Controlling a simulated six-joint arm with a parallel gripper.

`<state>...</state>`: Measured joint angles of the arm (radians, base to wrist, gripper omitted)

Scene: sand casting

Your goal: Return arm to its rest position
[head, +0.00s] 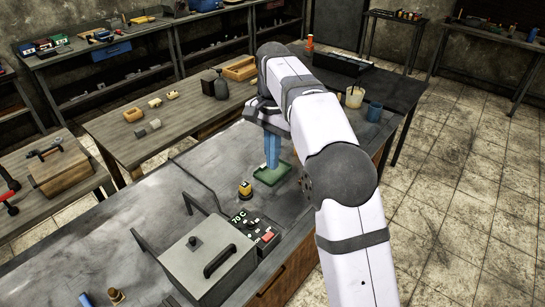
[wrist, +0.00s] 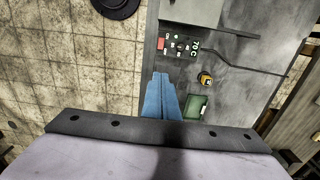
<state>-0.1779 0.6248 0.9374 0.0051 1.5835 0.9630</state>
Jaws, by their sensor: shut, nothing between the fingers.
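My gripper (head: 271,150) has blue fingers that point down, and they are closed together with nothing between them. In the head view it hangs over the grey bench top, by a green tray (head: 284,174). I cannot tell its exact height above the bench. In the wrist view the closed blue fingers (wrist: 160,92) lie over the bench edge, with the green tray (wrist: 197,108) to their right. My white arm reaches in from the lower right of the head view and hides part of the bench behind it.
A grey lidded box (head: 207,258) with a control panel (head: 250,230) stands at the front of the bench. A yellow and black object (head: 245,190) sits near the tray. Tiled floor is open at right.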

